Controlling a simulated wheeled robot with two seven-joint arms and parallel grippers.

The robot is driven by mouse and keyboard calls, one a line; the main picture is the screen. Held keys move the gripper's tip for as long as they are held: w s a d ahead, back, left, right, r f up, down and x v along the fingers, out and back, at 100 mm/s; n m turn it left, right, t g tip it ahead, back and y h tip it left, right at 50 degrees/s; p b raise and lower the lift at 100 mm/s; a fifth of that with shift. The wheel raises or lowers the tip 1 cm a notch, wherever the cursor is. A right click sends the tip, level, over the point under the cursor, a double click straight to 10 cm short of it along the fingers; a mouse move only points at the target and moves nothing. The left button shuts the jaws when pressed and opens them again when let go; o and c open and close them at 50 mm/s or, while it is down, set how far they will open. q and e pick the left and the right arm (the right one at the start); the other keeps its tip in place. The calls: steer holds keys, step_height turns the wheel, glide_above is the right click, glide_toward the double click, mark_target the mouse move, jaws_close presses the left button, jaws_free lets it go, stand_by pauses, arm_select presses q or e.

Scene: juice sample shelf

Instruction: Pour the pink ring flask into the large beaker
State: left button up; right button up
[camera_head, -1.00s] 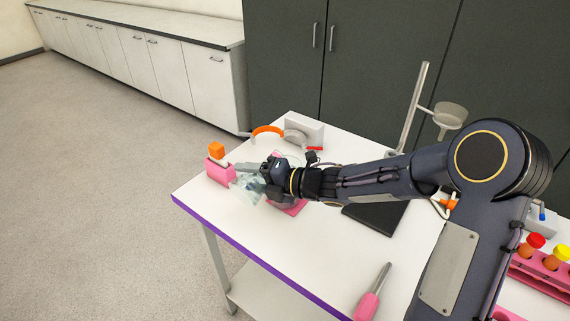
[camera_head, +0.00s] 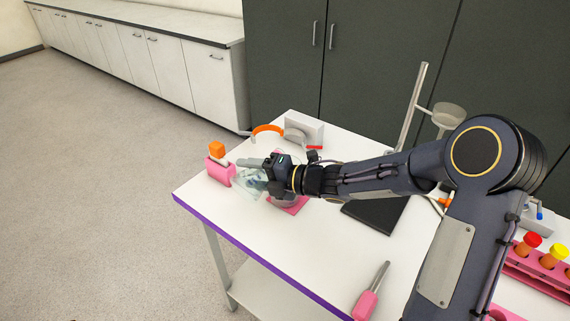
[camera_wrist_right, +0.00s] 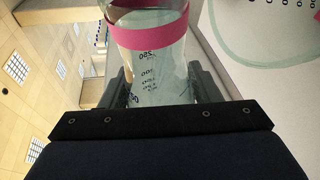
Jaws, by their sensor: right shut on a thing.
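My right gripper (camera_head: 264,176) is shut on the pink ring flask (camera_wrist_right: 150,60), a clear glass vessel with dark graduation marks and a pink band, which fills the middle of the right wrist view. In the head view clear glass (camera_head: 248,184) shows at the jaws, above the left end of the table; its tilt is hard to tell. A large clear curved outline with a pale green rim (camera_wrist_right: 285,60) lies to the right of the flask in the right wrist view; I cannot be sure it is the large beaker. My left gripper is not in view.
A pink item with an orange top (camera_head: 217,160) stands left of the gripper. A pink pad (camera_head: 292,207) lies below my wrist. Behind is a white device (camera_head: 303,132); right are a stand with a funnel (camera_head: 448,114), a pink-handled tool (camera_head: 368,300) and a rack (camera_head: 543,265).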

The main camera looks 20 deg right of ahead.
steer(key=shift+r+m+y+p, duration=0.3)
steer(key=shift+r+m+p, duration=0.2)
steer(key=shift+r, duration=0.05)
stand_by(1.9)
